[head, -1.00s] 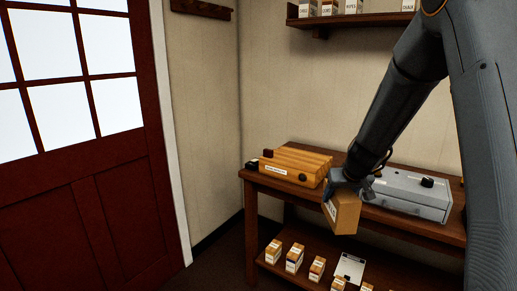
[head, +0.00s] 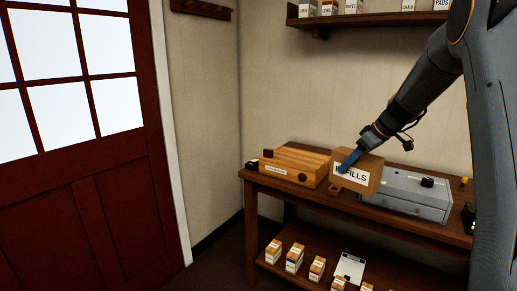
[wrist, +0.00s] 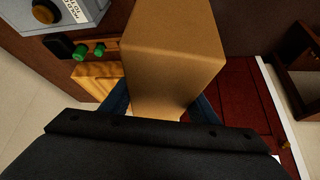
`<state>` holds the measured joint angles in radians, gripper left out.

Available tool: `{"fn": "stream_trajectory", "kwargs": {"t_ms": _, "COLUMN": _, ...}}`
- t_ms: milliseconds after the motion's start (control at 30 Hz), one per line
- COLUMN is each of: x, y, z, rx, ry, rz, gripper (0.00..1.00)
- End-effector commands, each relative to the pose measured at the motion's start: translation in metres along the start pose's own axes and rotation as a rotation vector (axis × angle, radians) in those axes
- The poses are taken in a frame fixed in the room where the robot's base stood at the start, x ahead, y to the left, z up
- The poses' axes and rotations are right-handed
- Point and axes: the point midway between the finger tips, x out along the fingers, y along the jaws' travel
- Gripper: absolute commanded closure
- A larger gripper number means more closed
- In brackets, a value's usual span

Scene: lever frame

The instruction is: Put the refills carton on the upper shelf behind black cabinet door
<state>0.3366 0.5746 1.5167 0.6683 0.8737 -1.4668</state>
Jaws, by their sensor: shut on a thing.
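The refills carton (head: 362,177) is a tan box with a white label reading "REFILLS". My gripper (head: 347,166) is shut on it and holds it in front of the wooden box and the grey box on the bench. In the wrist view the carton (wrist: 172,45) fills the upper middle, between the blue fingers of my gripper (wrist: 160,105). The lower part of the carton is hidden there by the gripper body. I see no black cabinet door in either view.
A dark wooden bench (head: 262,182) carries a wooden box (head: 300,160) and a grey box (head: 412,190). Several small cartons stand on its lower shelf. A wall shelf (head: 345,22) holds labelled cartons. A red door (head: 85,205) stands at left.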

Motion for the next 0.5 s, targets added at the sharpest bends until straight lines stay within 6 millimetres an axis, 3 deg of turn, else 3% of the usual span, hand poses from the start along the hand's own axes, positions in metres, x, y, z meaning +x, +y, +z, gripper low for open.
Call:
{"fn": "stream_trajectory", "kwargs": {"t_ms": 300, "x": -0.032, "y": 0.012, "z": -0.008, "rx": -0.143, "ry": 0.001, "rz": -0.089, "gripper": 0.78}}
{"fn": "stream_trajectory", "kwargs": {"t_ms": 500, "x": -0.034, "y": 0.011, "z": -0.008, "rx": -0.156, "ry": 0.0, "rz": -0.1, "gripper": 0.78}}
